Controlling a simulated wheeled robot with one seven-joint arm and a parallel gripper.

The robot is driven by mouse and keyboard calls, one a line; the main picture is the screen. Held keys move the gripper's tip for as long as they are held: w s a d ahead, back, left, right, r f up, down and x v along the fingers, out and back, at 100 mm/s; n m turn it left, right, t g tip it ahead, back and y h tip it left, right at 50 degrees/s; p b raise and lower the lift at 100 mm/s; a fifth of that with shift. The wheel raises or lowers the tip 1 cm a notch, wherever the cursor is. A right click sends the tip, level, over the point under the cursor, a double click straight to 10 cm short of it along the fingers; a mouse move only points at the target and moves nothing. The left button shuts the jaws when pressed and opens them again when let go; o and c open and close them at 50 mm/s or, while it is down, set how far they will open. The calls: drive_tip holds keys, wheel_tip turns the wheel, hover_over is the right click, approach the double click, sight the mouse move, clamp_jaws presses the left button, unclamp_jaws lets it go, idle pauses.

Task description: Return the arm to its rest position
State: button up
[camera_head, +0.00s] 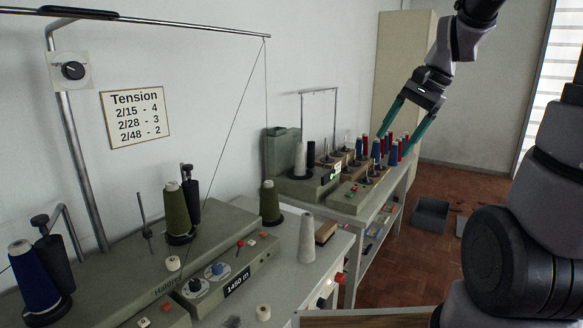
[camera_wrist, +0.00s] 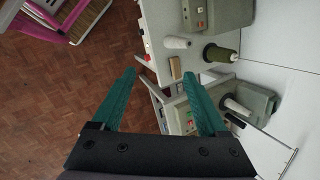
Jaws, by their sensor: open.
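My gripper (camera_head: 406,121) is in the upper right of the head view, at the end of my grey and black arm. Its two green fingers are spread apart and point down to the left, with nothing between them. In the picture they overlap the far end of the bench with the thread spools (camera_head: 394,152); I cannot tell how close they are. In the wrist view the open fingers (camera_wrist: 166,82) are also empty, with the bench edge and the floor beyond them.
A winding machine (camera_head: 110,268) with green and blue cones stands at the left. A white cone (camera_head: 307,238) stands on the near table. A grey bin (camera_head: 430,212) sits on the open brown floor (camera_head: 400,270). A pink-edged rack (camera_wrist: 62,20) shows in the wrist view.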

drive_tip(key=s+r+n+t+h, duration=0.2)
drive_tip(key=s+r+n+t, duration=0.3)
drive_tip(key=s, duration=0.5)
wheel_tip(320, 180, up, 3)
drive_tip(key=shift+s+d+f+n+h, duration=0.2)
drive_tip(key=shift+d+n+h, duration=0.1)
drive_tip(key=shift+d+n, duration=0.2)
